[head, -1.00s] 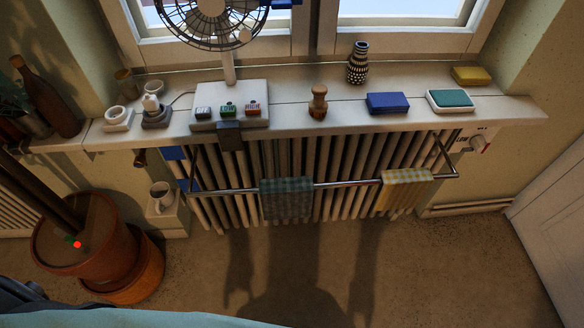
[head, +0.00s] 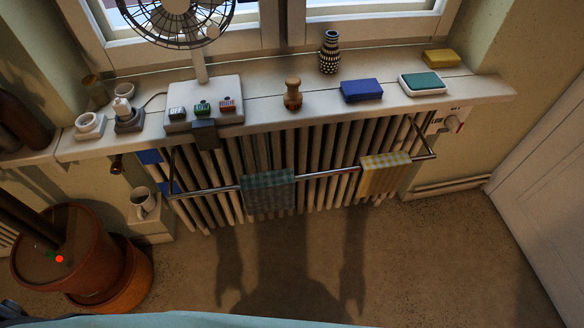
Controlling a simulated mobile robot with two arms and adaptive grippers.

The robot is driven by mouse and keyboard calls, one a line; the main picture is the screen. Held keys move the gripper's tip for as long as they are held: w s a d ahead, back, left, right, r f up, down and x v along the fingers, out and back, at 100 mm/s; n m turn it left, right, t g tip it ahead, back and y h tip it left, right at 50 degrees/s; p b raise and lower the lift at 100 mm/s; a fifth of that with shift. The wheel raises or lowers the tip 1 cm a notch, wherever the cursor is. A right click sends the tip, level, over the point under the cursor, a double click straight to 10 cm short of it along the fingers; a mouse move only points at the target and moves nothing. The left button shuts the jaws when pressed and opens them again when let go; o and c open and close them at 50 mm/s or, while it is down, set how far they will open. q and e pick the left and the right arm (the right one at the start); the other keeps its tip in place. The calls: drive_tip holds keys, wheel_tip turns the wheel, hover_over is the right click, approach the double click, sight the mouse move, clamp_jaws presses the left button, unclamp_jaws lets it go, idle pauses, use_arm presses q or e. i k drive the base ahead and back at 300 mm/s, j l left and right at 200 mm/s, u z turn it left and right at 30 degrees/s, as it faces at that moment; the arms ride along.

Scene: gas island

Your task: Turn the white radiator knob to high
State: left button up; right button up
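The white radiator knob (head: 451,124) sits at the upper right end of the radiator (head: 318,160), just under the window sill. A red mark shows at its right side, and small lettering beside it is too small to read. Its exact setting cannot be told. Neither of my grippers is in the head view; only shadows with arm-like shapes fall on the floor below the radiator.
A towel rail (head: 325,173) with a green checked cloth (head: 267,190) and a yellow cloth (head: 384,175) stands out in front of the radiator. A white door (head: 545,175) is at right, large pots (head: 75,260) at left. The floor (head: 420,260) between is clear.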

sight(454, 123)
drive_tip(key=i+l, duration=0.1)
drive_tip(key=l, duration=1.45)
drive_tip(key=i+l, duration=0.15)
drive_tip(key=l, duration=0.65)
drive_tip(key=i+l, duration=0.1)
drive_tip(key=l, duration=0.65)
drive_tip(key=u, duration=0.05)
